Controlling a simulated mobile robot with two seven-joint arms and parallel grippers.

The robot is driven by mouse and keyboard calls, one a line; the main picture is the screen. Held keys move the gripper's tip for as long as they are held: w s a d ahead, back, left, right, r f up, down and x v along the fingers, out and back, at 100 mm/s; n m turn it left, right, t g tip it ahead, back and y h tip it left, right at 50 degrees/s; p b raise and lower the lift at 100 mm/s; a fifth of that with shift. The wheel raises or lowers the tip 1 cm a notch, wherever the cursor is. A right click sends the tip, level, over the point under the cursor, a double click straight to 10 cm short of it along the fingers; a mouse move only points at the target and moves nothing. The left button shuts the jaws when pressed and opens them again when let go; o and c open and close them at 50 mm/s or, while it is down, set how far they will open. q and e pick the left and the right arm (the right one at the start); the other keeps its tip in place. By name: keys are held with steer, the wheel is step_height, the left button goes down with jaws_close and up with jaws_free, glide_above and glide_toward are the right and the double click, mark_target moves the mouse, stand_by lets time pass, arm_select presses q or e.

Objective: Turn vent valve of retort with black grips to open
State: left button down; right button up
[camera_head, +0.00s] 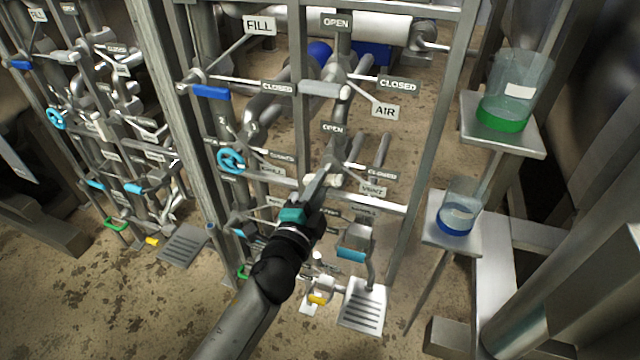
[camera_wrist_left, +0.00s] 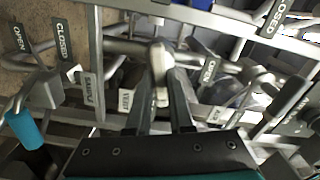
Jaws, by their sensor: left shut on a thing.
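The vent valve is on the nearer pipe rack, marked by a small VENT tag (camera_head: 374,189) and a CLOSED plate (camera_head: 382,173) to its right, with an OPEN plate (camera_head: 333,127) above. My left gripper (camera_head: 322,180) reaches up to it from below. In the left wrist view the gripper's two dark fingers (camera_wrist_left: 164,95) are shut on a pale, rounded valve handle (camera_wrist_left: 158,60). The VENT tag (camera_wrist_left: 125,100) hangs just left of the fingers. The fingers partly hide the handle, so its exact angle is hard to tell. My right gripper is out of view.
Above is the AIR valve with a pale grip (camera_head: 324,88); a blue FILL lever (camera_head: 210,92) is up left. A cyan wheel (camera_head: 231,160) and cyan lever (camera_head: 351,254) are close. Another rack stands left.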

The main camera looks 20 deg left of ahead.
arm_select(q)
steer(key=n, duration=0.2)
steer(key=shift+n+p, duration=0.3)
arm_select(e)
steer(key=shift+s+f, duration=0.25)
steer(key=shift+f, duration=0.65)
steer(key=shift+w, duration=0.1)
arm_select(q)
steer(key=c, duration=0.8)
jaws_free()
